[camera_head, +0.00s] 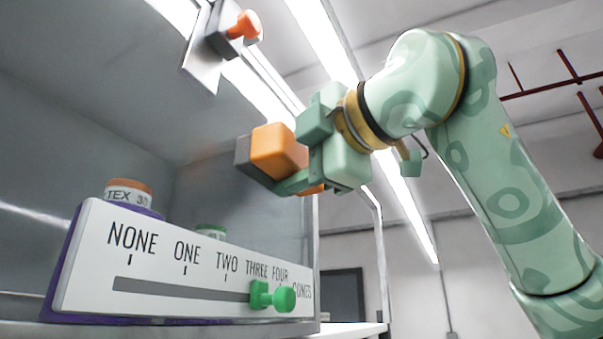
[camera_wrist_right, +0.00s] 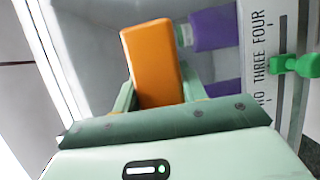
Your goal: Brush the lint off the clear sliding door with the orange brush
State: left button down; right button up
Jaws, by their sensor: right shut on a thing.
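The orange brush (camera_head: 277,150) is in my right gripper (camera_head: 302,181), with its dark bristle side turned left toward the clear sliding door (camera_head: 235,190). The gripper is shut on the brush, which also shows in the right wrist view (camera_wrist_right: 152,65) between the two fingers (camera_wrist_right: 157,98). The brush is at or very near the clear pane; I cannot tell whether it touches. No distinct lint shows on the pane. My left gripper is not in the head view.
A white scale panel (camera_head: 180,262) with a green slider knob (camera_head: 284,298) at its right end stands below the brush. An orange knob on a metal bracket (camera_head: 205,65) is above. Free room lies to the right.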

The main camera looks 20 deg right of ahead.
aim_at(287, 141)
jog(key=shift+s+a+b, duration=0.35)
jog(key=shift+s+a, duration=1.3)
jog(key=shift+a, duration=0.2)
jog(key=shift+w, duration=0.1)
jog(key=shift+d, duration=0.15)
jog(key=shift+s+d+f+b, duration=0.1)
jog(key=shift+s+d+b, duration=0.25)
jog(key=shift+s, duration=0.1)
jog(key=s+d+b, duration=0.1)
jog(key=s+d, duration=0.4)
jog(key=s, duration=0.1)
jog(key=shift+w, duration=0.1)
jog(key=shift+d, duration=0.1)
